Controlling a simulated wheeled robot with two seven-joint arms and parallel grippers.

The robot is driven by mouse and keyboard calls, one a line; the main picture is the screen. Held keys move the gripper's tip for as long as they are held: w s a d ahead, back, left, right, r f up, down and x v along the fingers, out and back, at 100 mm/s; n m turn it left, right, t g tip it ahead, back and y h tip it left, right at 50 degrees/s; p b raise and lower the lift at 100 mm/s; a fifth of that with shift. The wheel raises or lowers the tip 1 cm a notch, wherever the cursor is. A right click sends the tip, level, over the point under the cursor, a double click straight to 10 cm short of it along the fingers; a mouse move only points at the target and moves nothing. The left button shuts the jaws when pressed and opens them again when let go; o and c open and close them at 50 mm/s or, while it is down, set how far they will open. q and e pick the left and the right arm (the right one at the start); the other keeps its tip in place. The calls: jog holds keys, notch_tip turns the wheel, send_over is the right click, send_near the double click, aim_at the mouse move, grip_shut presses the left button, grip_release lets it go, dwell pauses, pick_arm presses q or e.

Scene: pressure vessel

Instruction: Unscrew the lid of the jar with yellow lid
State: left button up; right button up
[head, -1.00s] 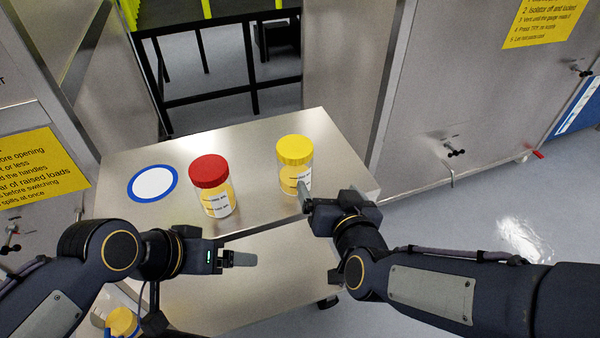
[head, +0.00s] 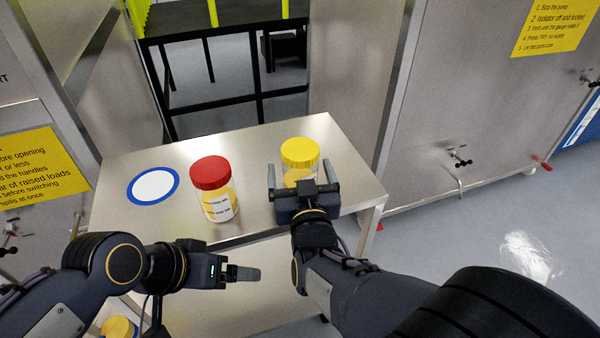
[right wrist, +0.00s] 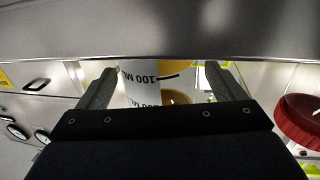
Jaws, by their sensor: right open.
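The jar with the yellow lid (head: 300,152) stands upright on the metal table, lid on. My right gripper (head: 300,172) is open in front of it, with its two fingers spread to either side of the jar's lower body. In the right wrist view the labelled jar body (right wrist: 150,85) shows between the open fingers (right wrist: 165,85), with no clear contact. My left gripper (head: 242,273) is in front of the table, pointing right and away from both jars. Its fingers are seen side-on, so the gap between them is hidden.
A jar with a red lid (head: 211,173) stands left of the yellow-lidded one; its lid also shows in the right wrist view (right wrist: 298,122). A white disc with a blue rim (head: 153,185) lies at the table's left. The table top (head: 250,150) is bare between and behind the jars.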

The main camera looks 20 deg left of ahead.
jog(key=shift+w+a, duration=0.15)
jog(key=shift+w, duration=0.15)
jog(key=shift+c, duration=0.4)
jog(key=c, duration=1)
jog(key=shift+c, duration=0.2)
